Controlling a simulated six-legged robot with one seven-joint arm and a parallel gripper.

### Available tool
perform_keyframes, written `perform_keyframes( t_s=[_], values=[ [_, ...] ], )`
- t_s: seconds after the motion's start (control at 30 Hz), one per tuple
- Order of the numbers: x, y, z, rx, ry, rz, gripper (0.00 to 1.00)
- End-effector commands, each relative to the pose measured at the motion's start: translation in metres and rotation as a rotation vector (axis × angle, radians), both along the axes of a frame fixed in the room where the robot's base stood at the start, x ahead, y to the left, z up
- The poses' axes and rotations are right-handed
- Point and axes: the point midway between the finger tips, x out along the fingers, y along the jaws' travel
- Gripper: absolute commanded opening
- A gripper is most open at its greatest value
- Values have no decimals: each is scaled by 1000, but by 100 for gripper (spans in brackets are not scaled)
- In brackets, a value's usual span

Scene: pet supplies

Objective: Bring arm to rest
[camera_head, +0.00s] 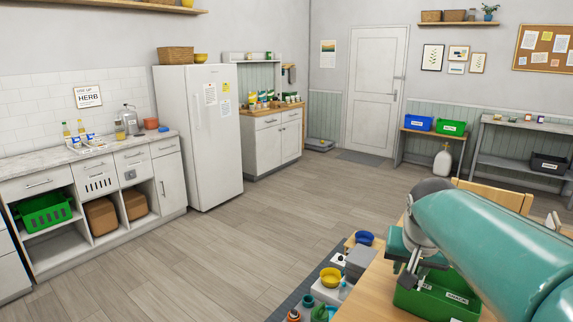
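My arm, a thick teal link, reaches in from the right edge and fills the lower right of the head view. My gripper (407,271), with dark fingers, hangs at its end, beside a green bin (436,303) on a wooden table (382,296). The fingers are small and partly overlapped by the wrist, so whether they are apart or closed is unclear. No held object shows clearly. The arm hides part of the bin and the table.
A yellow bowl (330,277), a blue bowl (364,238) and small items stand left of the table over a dark mat (284,307). A chair (497,197) is behind my arm. The wooden floor (230,255) is clear toward the white fridge (204,140).

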Motion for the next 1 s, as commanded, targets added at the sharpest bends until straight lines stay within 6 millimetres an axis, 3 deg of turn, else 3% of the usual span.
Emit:
perform_keyframes(
  t_s=[0.03, 0.3, 0.5, 0.67, 1.0],
  values=[
    [-19, 13, 2, -1, -10, 38, 33],
    [-110, 64, -16, -14, -40, 231, 33],
    [-160, 87, -40, -24, -60, 345, 33],
    [-174, 92, -49, -28, -64, 378, 33],
    [-174, 92, -50, -28, -63, 379, 33]
  ],
)
